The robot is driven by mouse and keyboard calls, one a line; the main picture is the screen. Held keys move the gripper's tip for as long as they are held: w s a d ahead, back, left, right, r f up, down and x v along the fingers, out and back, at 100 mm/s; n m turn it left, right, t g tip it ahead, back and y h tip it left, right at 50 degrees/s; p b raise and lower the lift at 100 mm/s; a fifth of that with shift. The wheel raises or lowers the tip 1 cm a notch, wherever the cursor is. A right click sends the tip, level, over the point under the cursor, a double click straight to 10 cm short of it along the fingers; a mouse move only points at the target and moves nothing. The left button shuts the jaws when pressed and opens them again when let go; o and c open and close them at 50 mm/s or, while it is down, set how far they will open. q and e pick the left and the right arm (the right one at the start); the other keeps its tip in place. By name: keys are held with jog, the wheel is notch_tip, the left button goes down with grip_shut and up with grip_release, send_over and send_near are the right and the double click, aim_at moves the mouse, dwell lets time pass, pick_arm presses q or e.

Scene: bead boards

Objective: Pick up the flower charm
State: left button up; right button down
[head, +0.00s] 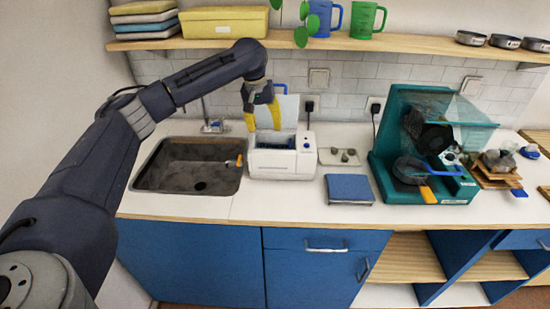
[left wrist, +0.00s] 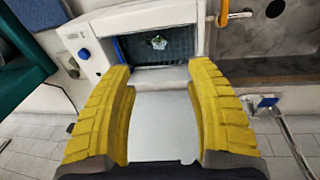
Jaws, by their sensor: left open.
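The flower charm (left wrist: 157,42) is small and pale green-white. In the left wrist view it lies in the dark mesh basin of a white machine (left wrist: 93,62); in the head view I cannot make it out. The white machine (head: 270,165) stands on the counter, right of the sink. My left gripper (head: 263,120) hangs above the back of its basin, yellow fingers pointing down. In the left wrist view the gripper (left wrist: 160,72) is open and empty, with the charm beyond its fingertips. My right gripper is not in view.
A pale upright panel (head: 289,108) stands behind the basin, close to the left gripper. The sink (head: 150,180) is left of the machine. To the right are a small tray (head: 327,157), a blue box (head: 349,188) and a teal machine (head: 385,165). A shelf (head: 360,42) overhangs the back.

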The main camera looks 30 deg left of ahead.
pick_arm(q)
jog(key=f, duration=0.4)
jog(key=w+d+f, duration=0.1)
jog(key=f, duration=0.4)
jog(key=w+f, duration=0.1)
jog(key=f, duration=0.4)
jog(key=shift+d, duration=0.2)
jog(key=shift+c, duration=0.2)
grip_shut()
